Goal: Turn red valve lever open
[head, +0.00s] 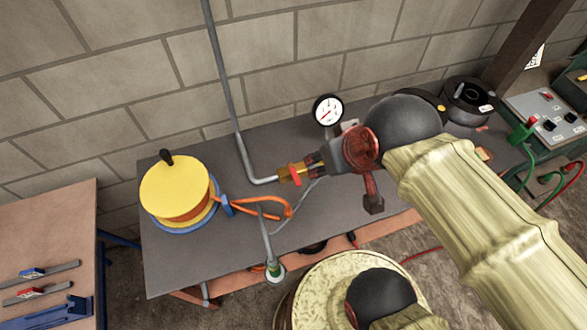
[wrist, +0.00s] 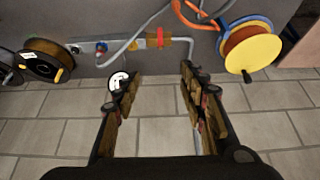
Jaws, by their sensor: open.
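The red valve lever (head: 295,174) sits on a brass valve body (head: 286,174) in a grey pipe above the dark bench. In the wrist view the red lever (wrist: 160,38) shows small against the brass fitting (wrist: 151,42), beyond the fingertips. My gripper (head: 313,165) is just right of the lever in the head view; I cannot tell from it whether they touch. In the wrist view my gripper (wrist: 158,80) is open, its two fingers wide apart with nothing between them. The lever's lower part is hard to make out.
A pressure gauge (head: 327,109) stands just behind my gripper. A yellow reel (head: 175,190) with orange hose is at the bench's left. A black reel (head: 466,101) and a grey box (head: 545,114) are at the right. A block wall (head: 130,70) closes the back.

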